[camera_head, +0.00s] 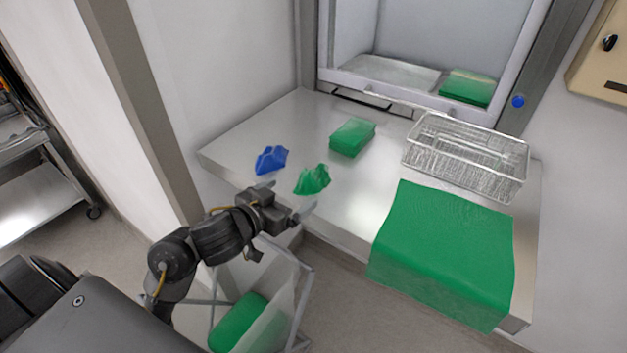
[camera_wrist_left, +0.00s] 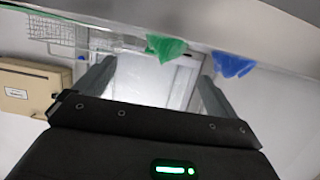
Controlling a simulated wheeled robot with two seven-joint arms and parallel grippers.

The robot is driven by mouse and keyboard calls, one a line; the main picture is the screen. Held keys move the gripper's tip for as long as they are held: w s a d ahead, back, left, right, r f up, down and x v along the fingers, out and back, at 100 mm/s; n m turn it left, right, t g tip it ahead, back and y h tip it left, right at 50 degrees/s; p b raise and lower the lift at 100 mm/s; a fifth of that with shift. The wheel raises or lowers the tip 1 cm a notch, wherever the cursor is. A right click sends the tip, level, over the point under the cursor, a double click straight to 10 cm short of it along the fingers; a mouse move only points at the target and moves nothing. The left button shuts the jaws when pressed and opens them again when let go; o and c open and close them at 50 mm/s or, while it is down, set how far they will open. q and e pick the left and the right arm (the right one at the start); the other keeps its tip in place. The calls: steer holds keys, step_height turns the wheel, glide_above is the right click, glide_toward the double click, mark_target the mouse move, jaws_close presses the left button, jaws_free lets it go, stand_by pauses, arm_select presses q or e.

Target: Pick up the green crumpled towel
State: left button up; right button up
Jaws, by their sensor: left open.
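The green crumpled towel (camera_head: 313,180) lies near the front edge of the metal table, to the right of a blue crumpled towel (camera_head: 271,159). My left gripper (camera_head: 291,196) is open and empty, just in front of the green towel at the table's front edge, apart from it as far as I can tell. In the left wrist view the green crumpled towel (camera_wrist_left: 166,47) shows at the top, above and between the two open fingers (camera_wrist_left: 153,85). The blue towel (camera_wrist_left: 233,64) shows to its right. My right gripper is not in view.
The metal table (camera_head: 240,135) also holds a folded green stack (camera_head: 352,137), a wire basket (camera_head: 466,160) and a large green cloth pile (camera_head: 445,245). A pass-through opening with another green stack (camera_head: 468,88) is behind. A bag stand with green cloth (camera_head: 238,322) stands below my left arm.

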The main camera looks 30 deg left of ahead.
mark_target(302, 183)
arm_select(q)
steer(key=w+b, duration=0.1)
steer(key=w+f+b, duration=0.1)
steer(key=shift+w+f, duration=0.25)
steer(key=shift+w, duration=0.1)
steer(key=shift+b+x, duration=0.55)
steer(key=shift+x, duration=0.3)
steer(key=shift+w+r, duration=0.15)
steer(key=shift+w, duration=0.25)
steer(key=b+x, duration=0.1)
steer(key=x, duration=0.1)
steer(key=b+x, duration=0.2)
steer(key=shift+w+a, duration=0.15)
steer(key=shift+w, duration=0.3)
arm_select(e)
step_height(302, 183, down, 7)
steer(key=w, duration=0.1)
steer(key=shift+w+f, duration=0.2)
